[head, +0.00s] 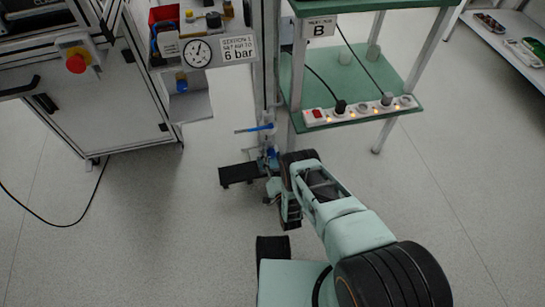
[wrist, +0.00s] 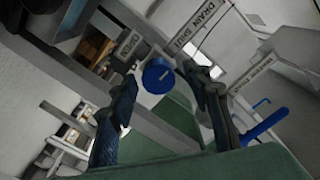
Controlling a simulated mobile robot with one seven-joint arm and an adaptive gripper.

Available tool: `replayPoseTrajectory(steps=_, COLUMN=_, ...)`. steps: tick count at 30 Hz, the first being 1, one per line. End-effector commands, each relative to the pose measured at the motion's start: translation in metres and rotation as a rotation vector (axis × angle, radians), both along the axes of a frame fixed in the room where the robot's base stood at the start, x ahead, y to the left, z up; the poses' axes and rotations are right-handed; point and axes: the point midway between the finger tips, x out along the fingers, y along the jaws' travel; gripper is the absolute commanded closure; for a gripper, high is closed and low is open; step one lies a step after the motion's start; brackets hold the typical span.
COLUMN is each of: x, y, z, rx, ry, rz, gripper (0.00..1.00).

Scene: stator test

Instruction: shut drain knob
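The drain knob (wrist: 158,76) is a round blue knob with a pale mark on its face, near the middle of the wrist view. A plate reading "DRAIN SHUT" (wrist: 197,28) is up and right of it, and a plate reading "OPEN" (wrist: 129,43) is up and left. My gripper (wrist: 160,78) is open, with one dark finger on either side of the knob in the picture. I cannot tell whether either finger touches it. In the head view my gripper (head: 271,165) is low by the post, and the knob is largely hidden there.
A blue-handled lever (wrist: 265,126) is to the right in the wrist view. The head view shows a vertical post (head: 265,60), a green shelf (head: 325,85) with a power strip (head: 360,110), and a machine cabinet (head: 100,110) at left. The floor at lower left is largely clear.

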Motion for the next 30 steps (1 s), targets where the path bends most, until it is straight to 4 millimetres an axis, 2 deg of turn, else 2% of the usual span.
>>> replayPoseTrajectory(steps=11, x=0.000, y=0.000, z=0.007, rx=-0.001, ry=0.000, rz=-0.001, gripper=0.56)
replayPoseTrajectory(steps=24, x=0.001, y=0.000, z=0.068, rx=0.000, ry=0.001, rz=-0.002, gripper=0.56)
replayPoseTrajectory(steps=30, x=0.000, y=0.000, z=0.091, rx=0.000, ry=0.000, rz=0.000, gripper=0.56)
